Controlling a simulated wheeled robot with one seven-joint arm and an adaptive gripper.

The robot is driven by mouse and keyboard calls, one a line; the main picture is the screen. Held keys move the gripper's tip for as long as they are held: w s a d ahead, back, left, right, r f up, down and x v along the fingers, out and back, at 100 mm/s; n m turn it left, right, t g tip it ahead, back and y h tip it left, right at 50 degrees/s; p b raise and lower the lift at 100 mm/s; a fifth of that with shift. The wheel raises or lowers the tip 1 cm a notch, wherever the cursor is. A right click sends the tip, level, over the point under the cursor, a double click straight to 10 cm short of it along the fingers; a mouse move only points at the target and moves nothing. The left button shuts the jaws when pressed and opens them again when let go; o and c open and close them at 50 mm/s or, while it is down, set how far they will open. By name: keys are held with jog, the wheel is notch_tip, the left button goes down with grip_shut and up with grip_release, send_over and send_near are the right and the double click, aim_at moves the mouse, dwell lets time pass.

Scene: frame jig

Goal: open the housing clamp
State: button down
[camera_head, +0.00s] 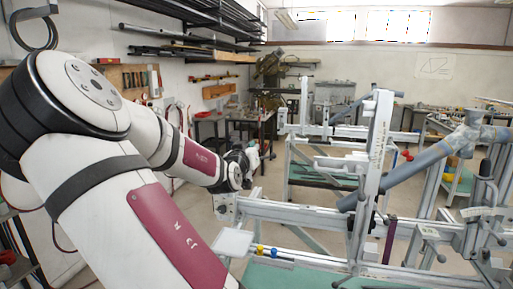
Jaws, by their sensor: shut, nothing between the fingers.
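The frame jig (300,216) of pale metal rails fills the lower right. A thick grey-blue tube (415,163) runs slanted up to the right, to a grey joint (474,133). Clamp hardware with a dark handle (489,190) stands at the right edge; I cannot tell for sure which part is the housing clamp or whether it is open. My gripper (248,163) is shut and empty, small and dark at the end of my white arm. It appears left of the upright post (376,150), apart from the tube and the clamp hardware.
A second jig frame (325,168) with a green shelf stands behind. Workbenches (235,122) and wall racks line the back left. Some floor shows between the frames.

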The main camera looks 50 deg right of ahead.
jog(key=shift+v, duration=1.3)
